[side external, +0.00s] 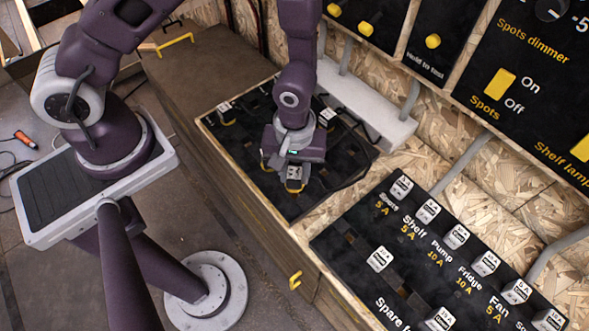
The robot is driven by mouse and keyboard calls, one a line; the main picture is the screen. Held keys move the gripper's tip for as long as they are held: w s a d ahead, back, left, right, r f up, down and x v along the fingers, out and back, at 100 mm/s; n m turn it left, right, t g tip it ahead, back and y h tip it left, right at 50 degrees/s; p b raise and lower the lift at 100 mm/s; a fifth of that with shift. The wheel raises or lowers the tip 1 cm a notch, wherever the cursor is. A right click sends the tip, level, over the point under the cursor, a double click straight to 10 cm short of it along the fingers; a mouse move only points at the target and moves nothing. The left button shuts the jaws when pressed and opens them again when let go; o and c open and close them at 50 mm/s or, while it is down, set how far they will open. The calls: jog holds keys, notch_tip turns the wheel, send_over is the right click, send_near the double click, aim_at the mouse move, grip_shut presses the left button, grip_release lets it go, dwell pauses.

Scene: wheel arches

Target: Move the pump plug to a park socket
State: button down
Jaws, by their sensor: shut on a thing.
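My gripper (289,170) points down over the near part of a black socket board (248,150). It is shut on a small plug (294,184) with a grey, light-topped body, most likely the pump plug; no label on it can be read. The fingers and wrist cover part of it, and I cannot tell whether it is in a socket or just above the board. Another plug (225,107) stands at the board's left, with one more (327,114) at its far right. The board's labels, including any park marking, are not readable.
A black fuse panel (355,232) with white fuses lies at lower right, lettered Shelf, Pump, Fridge and Fan. A grey ledge (350,95) and pipes stand behind the board. Switch panels (530,100) hang at upper right. The brown cabinet top (205,70) is clear.

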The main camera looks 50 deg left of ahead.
jog(key=shift+f, duration=0.7)
jog(key=shift+f, duration=0.1)
jog(key=shift+f, duration=0.6)
jog(key=shift+f, duration=0.1)
dwell(0.3)
jog(key=c, duration=0.5)
grip_release()
notch_tip(320, 180, up, 9)
jog(key=shift+r, duration=0.1)
dwell(0.4)
